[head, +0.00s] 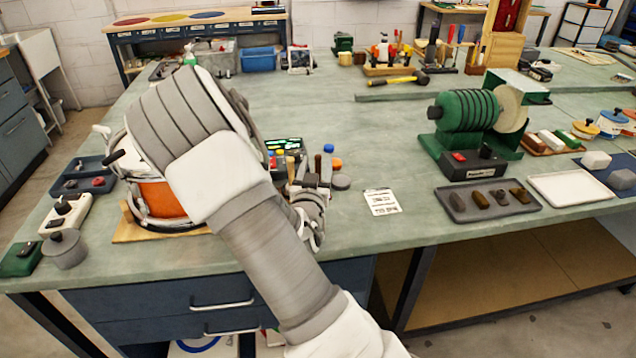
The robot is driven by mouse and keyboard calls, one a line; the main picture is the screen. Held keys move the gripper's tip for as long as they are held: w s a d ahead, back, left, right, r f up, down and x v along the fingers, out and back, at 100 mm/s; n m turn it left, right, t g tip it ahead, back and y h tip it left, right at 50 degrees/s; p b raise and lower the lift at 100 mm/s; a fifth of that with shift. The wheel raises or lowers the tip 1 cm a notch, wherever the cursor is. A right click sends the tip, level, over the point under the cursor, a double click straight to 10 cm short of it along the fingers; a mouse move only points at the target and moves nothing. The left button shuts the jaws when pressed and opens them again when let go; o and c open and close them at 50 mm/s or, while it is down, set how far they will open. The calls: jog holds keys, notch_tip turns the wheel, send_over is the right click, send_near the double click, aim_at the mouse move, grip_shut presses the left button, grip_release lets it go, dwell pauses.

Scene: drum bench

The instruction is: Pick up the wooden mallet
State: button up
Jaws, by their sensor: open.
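I cannot make out the wooden mallet for certain. A small tan, wood-coloured upright piece (290,167) shows just left of my gripper, partly hidden by my arm; I cannot tell whether it belongs to a mallet. A yellow-handled hammer with a dark head (398,80) lies far back on the bench. My gripper (318,172) is only partly visible beyond my forearm, low over the front middle of the bench. Its two grey fingers appear apart, with nothing clearly between them. My arm also covers much of the orange drum (160,198) on its wooden base.
A blue-capped bottle (328,150) and a grey disc (341,181) stand close to the gripper. A printed card (381,202) lies to its right. A green machine (470,118) and a dark tray (452,213) are farther right.

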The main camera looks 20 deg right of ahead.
jog(key=x, duration=0.4)
jog(key=shift+w+d+r, duration=0.25)
jog(key=shift+w+r, duration=0.05)
jog(key=shift+r, duration=0.1)
grip_shut()
dwell(1.0)
